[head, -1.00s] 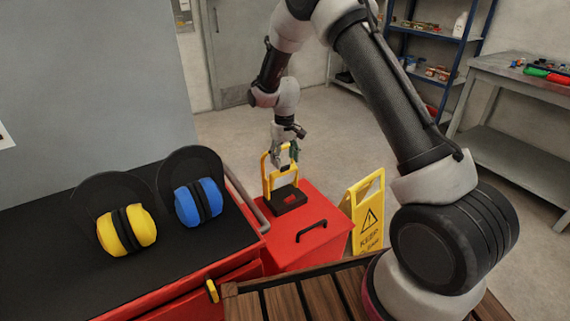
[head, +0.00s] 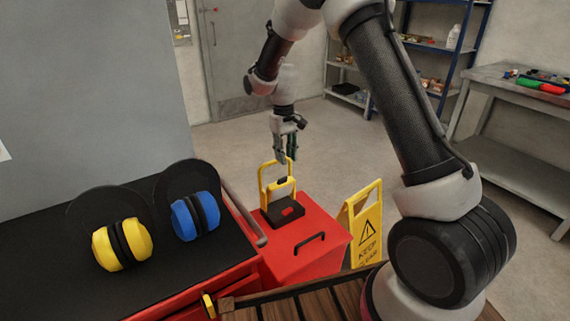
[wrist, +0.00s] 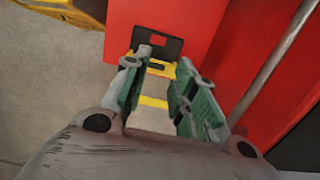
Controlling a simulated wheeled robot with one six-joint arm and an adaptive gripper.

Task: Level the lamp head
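The lamp has a black base (head: 287,213) with a red patch, standing on a red cabinet (head: 325,228). A yellow frame (head: 263,185) rises from the base, with a lower yellow bar and a small dark part inside it. I cannot tell clearly which part is the lamp head or how it is tilted. My gripper (head: 286,158) points down at the top of the frame. In the wrist view my gripper (wrist: 160,75) is open, its green-padded fingers apart, with a yellow bar (wrist: 154,102) showing between them. Contact cannot be told.
A yellow floor sign (head: 368,232) stands right of the cabinet. Left is a dark-topped red bench (head: 50,225) with yellow (head: 105,248) and blue (head: 184,220) ear defenders. A grey rail (head: 243,212) runs along its edge. Open floor lies behind the cabinet.

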